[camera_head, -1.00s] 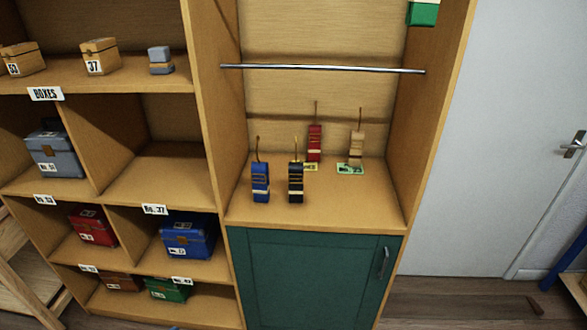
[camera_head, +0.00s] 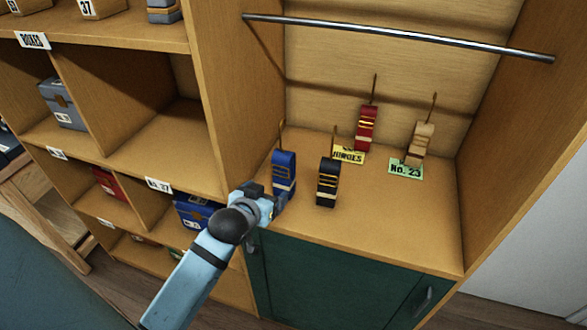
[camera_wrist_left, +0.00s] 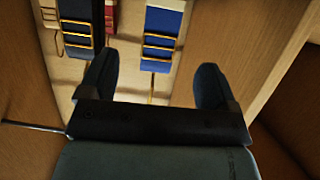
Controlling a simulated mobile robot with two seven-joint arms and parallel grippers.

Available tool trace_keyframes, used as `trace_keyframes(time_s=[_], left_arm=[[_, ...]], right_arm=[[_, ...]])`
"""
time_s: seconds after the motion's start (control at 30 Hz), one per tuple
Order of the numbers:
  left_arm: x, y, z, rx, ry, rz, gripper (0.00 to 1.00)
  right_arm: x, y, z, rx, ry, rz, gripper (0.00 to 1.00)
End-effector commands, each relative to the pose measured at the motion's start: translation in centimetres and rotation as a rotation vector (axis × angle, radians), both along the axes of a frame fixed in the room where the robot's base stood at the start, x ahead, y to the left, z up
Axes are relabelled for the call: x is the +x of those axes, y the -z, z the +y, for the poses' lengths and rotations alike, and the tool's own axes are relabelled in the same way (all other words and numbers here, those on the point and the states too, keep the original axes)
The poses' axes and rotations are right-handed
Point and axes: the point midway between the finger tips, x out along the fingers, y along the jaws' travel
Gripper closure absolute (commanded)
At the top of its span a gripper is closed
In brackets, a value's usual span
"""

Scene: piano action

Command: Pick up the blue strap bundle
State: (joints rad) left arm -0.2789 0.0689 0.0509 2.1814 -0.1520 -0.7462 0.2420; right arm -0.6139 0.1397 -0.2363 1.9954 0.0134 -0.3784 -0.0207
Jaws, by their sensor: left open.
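The blue strap bundle (camera_head: 284,170) stands upright on the wooden shelf, with a pale band low on it and a thin hook rising from its top. My left gripper (camera_head: 266,200) is just in front of it and hides part of its lower left side. In the left wrist view the blue strap bundle (camera_wrist_left: 163,35) lies beyond the gap between the open fingers of the left gripper (camera_wrist_left: 155,68). Nothing is between the fingertips. My right gripper is not in view.
A black strap bundle (camera_head: 328,182) stands close to the right of the blue one. Red (camera_head: 366,128) and beige (camera_head: 421,139) bundles stand further back by a yellow label (camera_head: 348,155) and a green label (camera_head: 406,169). A metal rail (camera_head: 400,38) crosses above. Cubby walls are left.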

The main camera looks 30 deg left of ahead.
Motion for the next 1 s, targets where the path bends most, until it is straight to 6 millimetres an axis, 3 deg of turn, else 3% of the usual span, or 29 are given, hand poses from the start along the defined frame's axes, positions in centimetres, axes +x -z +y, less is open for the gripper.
trace_keyframes(time_s=[0.1, 0.3, 0.53, 0.8, 1.0], left_arm=[[2.5, 0.8, 0.4, 0.0, 0.0, -0.001, 0.17], [5.4, 2.1, 0.9, 0.0, 0.001, -0.001, 0.17], [6.9, 2.6, 1.3, 0.001, 0.001, -0.001, 0.17], [10.5, 3.7, 2.2, 0.0, 0.001, -0.001, 0.17], [11.0, 4.1, 2.2, 0.0, 0.001, 0.0, 0.17]], right_arm=[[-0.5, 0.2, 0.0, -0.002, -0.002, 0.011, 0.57], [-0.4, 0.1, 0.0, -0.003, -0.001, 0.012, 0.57], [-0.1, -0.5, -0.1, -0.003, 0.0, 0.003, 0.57], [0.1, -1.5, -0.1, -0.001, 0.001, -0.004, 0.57], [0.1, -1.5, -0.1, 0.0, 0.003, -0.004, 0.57]])
